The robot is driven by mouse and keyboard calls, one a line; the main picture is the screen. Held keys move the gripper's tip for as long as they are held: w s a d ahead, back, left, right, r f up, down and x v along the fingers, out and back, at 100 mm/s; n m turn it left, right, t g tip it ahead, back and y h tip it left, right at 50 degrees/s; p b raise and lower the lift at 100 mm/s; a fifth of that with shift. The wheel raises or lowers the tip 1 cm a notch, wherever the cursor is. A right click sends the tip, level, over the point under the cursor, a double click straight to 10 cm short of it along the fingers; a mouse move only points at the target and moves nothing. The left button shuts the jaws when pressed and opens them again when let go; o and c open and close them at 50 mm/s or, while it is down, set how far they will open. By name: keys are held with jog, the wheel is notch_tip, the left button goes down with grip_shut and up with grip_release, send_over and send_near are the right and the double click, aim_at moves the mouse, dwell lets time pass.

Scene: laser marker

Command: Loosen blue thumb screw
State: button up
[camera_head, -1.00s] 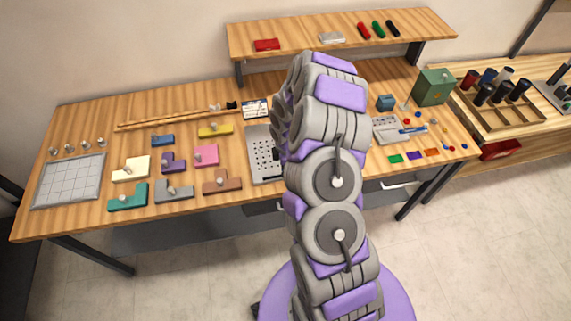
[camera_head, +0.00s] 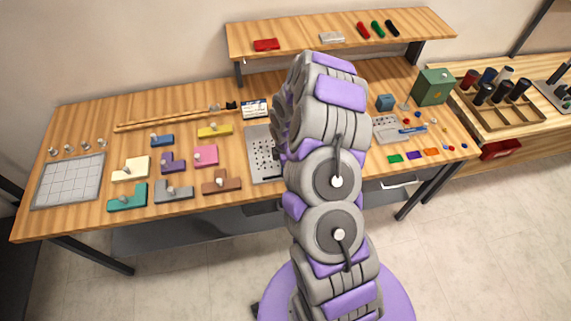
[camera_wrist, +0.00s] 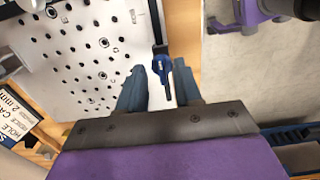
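The blue thumb screw (camera_wrist: 161,64) sits on a dark narrow bar (camera_wrist: 156,22) in the wrist view, by the edge of a light plate with many holes (camera_wrist: 85,60). The plate also shows on the table in the head view (camera_head: 262,160), partly hidden by my arm. My gripper (camera_wrist: 160,71) is open, with one finger on each side of the blue thumb screw near the fingertips. Gaps show between the screw and both fingers. The gripper and the screw are hidden behind my arm in the head view.
A hole-card box (camera_wrist: 17,113) lies left of the plate. Coloured blocks, such as a pink one (camera_head: 206,155), and a gridded board (camera_head: 68,182) lie to the left. A green box (camera_head: 434,87) stands at the right. A shelf (camera_head: 290,38) runs along the back.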

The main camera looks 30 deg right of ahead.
notch_tip(320, 180, up, 17)
jog(key=shift+r, duration=0.15)
dwell(0.5)
dwell(0.5)
